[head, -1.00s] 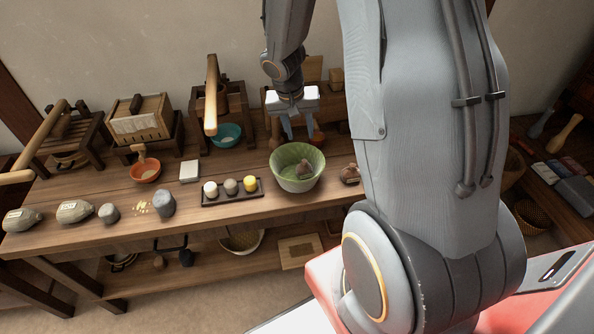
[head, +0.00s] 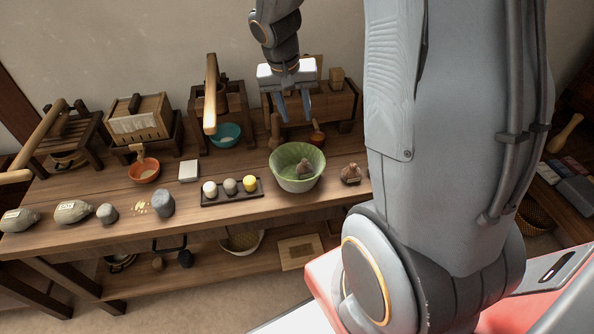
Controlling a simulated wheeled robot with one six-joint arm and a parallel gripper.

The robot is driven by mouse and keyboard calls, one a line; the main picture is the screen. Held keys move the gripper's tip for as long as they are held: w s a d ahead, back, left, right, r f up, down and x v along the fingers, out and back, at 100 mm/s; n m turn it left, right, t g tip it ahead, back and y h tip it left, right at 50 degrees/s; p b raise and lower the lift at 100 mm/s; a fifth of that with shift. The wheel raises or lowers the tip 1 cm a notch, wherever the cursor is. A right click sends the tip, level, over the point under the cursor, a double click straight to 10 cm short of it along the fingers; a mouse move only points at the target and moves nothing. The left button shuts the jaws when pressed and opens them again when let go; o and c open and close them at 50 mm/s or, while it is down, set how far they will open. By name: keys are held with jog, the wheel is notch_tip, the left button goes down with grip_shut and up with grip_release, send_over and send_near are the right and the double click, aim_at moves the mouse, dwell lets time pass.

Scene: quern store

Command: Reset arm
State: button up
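My gripper (head: 295,116) hangs pointing down above the back right of the wooden workbench, in front of a wooden box. Its two grey fingers are apart with nothing visible between them. Below it stands a green-lined bowl (head: 296,183) with a brown lump (head: 304,167) inside. The fingertips are above and behind the bowl's rim and look clear of it. My own arm links fill the right of the view and hide part of the bench.
A black tray (head: 217,199) with three balls sits left of the bowl. An orange bowl (head: 143,173), a teal bowl (head: 225,134) and a brown lump (head: 351,174) are also on the bench (head: 110,190). Wooden mills stand along the back.

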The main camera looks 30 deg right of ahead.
dwell(0.3)
jog(key=s+a+n+y, duration=0.2)
jog(key=s+a+n, duration=0.4)
jog(key=s+a, duration=0.6)
jog(key=shift+s+r+y, duration=0.4)
jog(key=shift+s, duration=0.55)
dwell(0.4)
